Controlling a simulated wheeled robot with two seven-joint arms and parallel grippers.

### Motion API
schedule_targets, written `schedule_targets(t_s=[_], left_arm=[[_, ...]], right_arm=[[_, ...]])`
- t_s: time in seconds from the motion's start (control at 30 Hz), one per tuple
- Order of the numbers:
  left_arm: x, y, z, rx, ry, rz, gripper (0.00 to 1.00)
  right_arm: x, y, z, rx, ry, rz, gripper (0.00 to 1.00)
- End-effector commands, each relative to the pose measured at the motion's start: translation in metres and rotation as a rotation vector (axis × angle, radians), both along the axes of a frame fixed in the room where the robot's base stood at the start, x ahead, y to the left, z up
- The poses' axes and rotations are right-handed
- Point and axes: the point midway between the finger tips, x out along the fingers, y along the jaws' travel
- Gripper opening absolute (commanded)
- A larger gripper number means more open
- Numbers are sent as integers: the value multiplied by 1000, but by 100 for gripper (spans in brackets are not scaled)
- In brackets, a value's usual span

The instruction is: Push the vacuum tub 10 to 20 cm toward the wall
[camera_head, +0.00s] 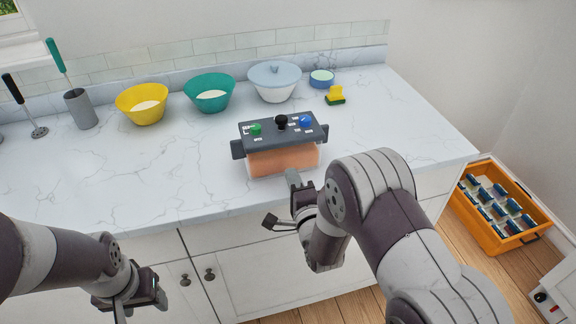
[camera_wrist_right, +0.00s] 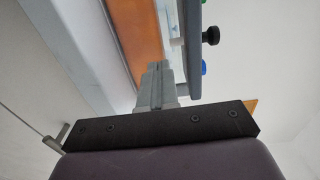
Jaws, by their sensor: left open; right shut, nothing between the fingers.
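The vacuum tub (camera_head: 283,161) stands on the marble counter near its front edge. It is a clear box with orange content and a dark lid with green, black and blue knobs. In the right wrist view its orange side (camera_wrist_right: 139,40) and lid edge are close past the fingertips. My right gripper (camera_head: 292,177) is shut and empty, its fingertips just in front of the tub's front face; I cannot tell whether they touch it. It also shows in the right wrist view (camera_wrist_right: 158,75). My left gripper (camera_head: 140,303) is open and empty, low in front of the cabinets.
Counter between tub and bowls is clear. An orange crate (camera_head: 487,240) sits right on the floor.

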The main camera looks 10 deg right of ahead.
Motion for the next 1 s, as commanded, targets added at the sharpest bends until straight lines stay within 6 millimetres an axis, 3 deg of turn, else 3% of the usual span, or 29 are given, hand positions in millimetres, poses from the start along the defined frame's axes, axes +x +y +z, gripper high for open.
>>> schedule_targets(t_s=[0.1,0.27,0.77,0.87,1.0], left_arm=[[0,0,4,0,0,0,58],[0,0,6,0,0,0,58],[0,0,0,0,0,0,58],[0,0,-15,0,0,0,58],[0,0,-43,0,0,0,58]], right_arm=[[20,1,1,0,-1,0,0],[37,2,1,-1,0,0,0],[47,2,-3,-1,-2,0,0],[67,3,-7,0,-4,0,0],[108,5,-11,0,-6,1,0]])
